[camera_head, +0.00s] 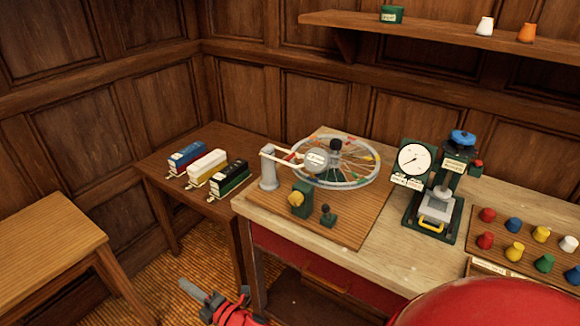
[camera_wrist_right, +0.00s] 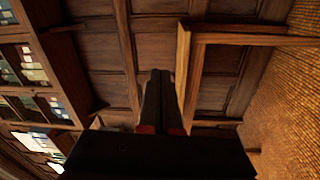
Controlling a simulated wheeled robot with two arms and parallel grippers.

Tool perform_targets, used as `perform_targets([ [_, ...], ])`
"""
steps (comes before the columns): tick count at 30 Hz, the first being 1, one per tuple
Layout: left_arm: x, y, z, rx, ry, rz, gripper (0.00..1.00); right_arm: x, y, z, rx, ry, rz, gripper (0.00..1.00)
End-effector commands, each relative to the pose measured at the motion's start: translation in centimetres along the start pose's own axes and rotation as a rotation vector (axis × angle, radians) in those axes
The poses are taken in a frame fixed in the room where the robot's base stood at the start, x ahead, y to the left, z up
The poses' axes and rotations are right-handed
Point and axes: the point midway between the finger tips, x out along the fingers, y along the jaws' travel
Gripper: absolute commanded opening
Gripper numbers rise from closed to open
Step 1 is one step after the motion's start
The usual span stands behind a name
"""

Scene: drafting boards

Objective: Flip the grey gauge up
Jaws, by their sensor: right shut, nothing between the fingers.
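The grey gauge (camera_head: 316,160) has a round pale head on a light arm and lies low over the near left rim of the spoked wheel (camera_head: 355,184). Its arm joins a grey post (camera_head: 268,178) at the left of the wooden board (camera_head: 340,228). My right gripper (camera_head: 190,288) is low in front of the bench, left of its near corner and well apart from the gauge. Its fingers are shut and empty, as the right wrist view (camera_wrist_right: 158,90) also shows. My left gripper is not in view.
A yellow-knobbed green block (camera_head: 301,199) and a small green lever (camera_head: 327,214) stand before the wheel. A green press with a dial (camera_head: 411,160) and coloured pegs (camera_head: 513,251) are to the right. A low side table holds three boxes (camera_head: 207,166). A stool (camera_head: 45,250) stands left.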

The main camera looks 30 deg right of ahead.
Motion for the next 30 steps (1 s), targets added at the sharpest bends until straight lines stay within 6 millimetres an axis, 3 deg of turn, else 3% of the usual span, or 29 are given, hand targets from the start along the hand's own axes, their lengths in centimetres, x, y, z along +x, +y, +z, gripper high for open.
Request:
perform_targets([
  [4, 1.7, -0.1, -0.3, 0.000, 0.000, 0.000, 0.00, 2.0, -1.0, 5.2, -0.342, -0.173, -0.211, 0.00],
  [8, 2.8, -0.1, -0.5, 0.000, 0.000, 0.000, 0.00, 2.3, 0.2, 10.8, -0.634, -0.345, -0.389, 0.00],
  [11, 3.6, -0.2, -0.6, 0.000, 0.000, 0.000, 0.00, 1.7, 2.8, 15.0, -0.842, -0.492, -0.526, 0.00],
  [16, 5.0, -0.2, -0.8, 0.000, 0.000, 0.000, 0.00, -1.2, 9.8, 20.9, -1.128, -0.768, -0.767, 0.00],
  [21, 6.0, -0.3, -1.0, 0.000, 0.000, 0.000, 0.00, -5.5, 17.3, 23.6, -1.272, -1.031, -1.003, 0.00],
  [24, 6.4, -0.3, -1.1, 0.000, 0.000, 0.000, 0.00, -8.0, 20.4, 24.0, -1.298, -1.146, -1.116, 0.00],
  [30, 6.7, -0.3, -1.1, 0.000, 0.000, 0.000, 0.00, -10.5, 23.2, 23.9, -1.299, -1.254, -1.232, 0.00],
])
